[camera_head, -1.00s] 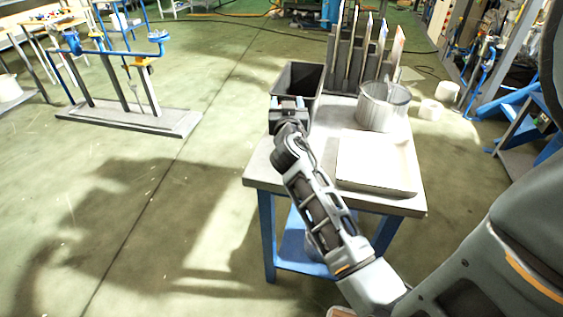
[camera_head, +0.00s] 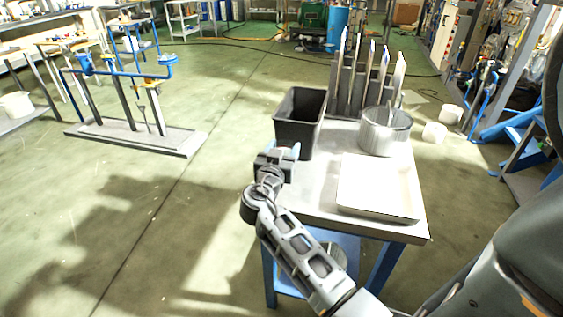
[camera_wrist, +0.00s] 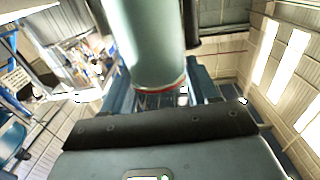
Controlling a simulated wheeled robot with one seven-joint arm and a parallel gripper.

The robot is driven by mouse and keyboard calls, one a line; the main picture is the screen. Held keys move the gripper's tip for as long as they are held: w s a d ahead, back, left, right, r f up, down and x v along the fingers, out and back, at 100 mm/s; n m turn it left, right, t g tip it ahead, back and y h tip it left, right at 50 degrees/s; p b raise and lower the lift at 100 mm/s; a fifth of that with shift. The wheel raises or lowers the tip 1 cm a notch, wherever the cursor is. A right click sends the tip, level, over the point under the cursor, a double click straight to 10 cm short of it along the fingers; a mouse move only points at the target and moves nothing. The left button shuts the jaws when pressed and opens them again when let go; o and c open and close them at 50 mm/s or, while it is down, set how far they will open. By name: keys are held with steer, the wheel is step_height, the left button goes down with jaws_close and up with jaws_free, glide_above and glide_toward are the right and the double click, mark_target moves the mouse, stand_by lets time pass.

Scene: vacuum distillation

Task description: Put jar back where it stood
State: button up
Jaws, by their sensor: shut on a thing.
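The jar, a pale blue-green cylinder with a red ring near its end (camera_wrist: 155,50), fills the upper middle of the wrist view. Dark fingers of my gripper (camera_wrist: 145,22) stand on both sides of it. In the head view my gripper (camera_head: 278,160) is shut on the jar, at the left edge of the table (camera_head: 305,197), in front of the black bin. Only a small pale piece of the jar (camera_head: 292,152) shows there; the rest is hidden behind the gripper.
A black open bin (camera_head: 299,130) stands at the table's back left. A clear round vessel (camera_head: 385,135), a dark rack with upright sheets (camera_head: 352,82) and a white shallow tray (camera_head: 375,200) also occupy it. A narrow strip left of the tray is bare. A blue-framed stand (camera_head: 135,133) is on the floor at left.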

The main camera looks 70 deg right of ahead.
steer(key=shift+w+a+f, duration=0.15)
steer(key=shift+w, duration=0.05)
steer(key=shift+f+p, duration=0.3)
steer(key=shift+f, duration=1.7)
steer(key=shift+f, duration=0.15)
steer(key=o, duration=1.2)
steer(key=shift+r, duration=0.25)
steer(key=a+b, duration=0.1)
steer(key=a, duration=0.3)
steer(key=a+b, duration=0.1)
steer(key=a, duration=0.3)
steer(key=s+a, duration=0.1)
steer(key=a, duration=0.3)
steer(key=shift+a+f+b, duration=0.1)
steer(key=shift+f+b, duration=0.1)
steer(key=shift+b, duration=0.2)
